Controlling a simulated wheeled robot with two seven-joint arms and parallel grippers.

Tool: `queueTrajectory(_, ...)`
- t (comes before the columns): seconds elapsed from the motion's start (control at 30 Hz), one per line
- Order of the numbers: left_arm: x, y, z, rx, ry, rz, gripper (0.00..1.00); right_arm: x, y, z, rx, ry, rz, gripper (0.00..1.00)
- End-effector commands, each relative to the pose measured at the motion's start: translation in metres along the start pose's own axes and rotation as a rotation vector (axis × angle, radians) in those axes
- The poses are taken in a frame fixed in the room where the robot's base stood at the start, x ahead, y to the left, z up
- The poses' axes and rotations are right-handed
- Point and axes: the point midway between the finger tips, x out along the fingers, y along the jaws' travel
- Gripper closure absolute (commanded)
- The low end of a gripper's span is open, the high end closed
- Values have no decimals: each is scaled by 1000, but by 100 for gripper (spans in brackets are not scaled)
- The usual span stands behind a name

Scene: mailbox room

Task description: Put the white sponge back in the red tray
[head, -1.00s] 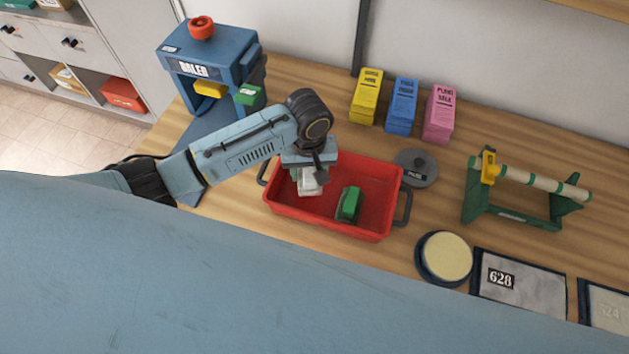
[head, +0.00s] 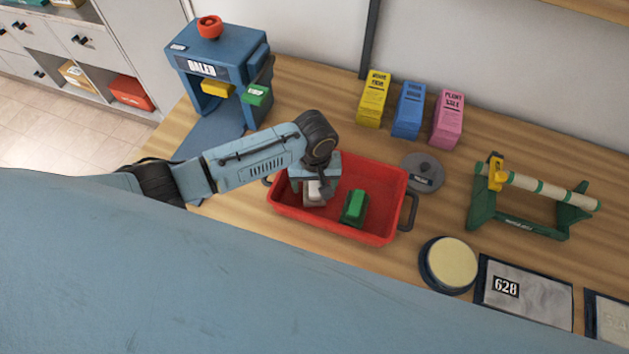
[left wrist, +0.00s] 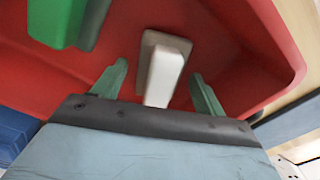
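The white sponge (head: 314,190), a pale block on a grey-beige base, sits inside the red tray (head: 378,226), in its left part. In the left wrist view the sponge (left wrist: 165,75) stands between my left fingers, with a gap on each side. My left gripper (head: 314,188) reaches down into the tray over the sponge and is open; its green fingertips (left wrist: 160,85) show in the left wrist view. The head view partly hides the sponge behind the gripper. My right gripper is not in view.
A green block (head: 355,207) lies in the tray just right of the sponge. The blue baler (head: 215,65) stands behind left. A grey round lid (head: 422,172), the green stand with a roller (head: 530,200) and a round cream pad (head: 449,264) are to the right.

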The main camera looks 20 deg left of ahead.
Motion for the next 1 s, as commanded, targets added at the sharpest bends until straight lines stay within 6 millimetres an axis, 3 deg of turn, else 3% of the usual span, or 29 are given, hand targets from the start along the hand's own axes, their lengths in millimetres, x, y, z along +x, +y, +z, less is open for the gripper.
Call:
queueTrajectory(0.37, -9, 0, -1, 2, 2, 2, 28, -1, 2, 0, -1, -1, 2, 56)
queueTrajectory(0.8, -96, 0, 0, 2, 2, 2, 28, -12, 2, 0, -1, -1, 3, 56)
queueTrajectory(1.0, -119, 1, 0, 0, 1, 1, 28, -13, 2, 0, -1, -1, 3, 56)
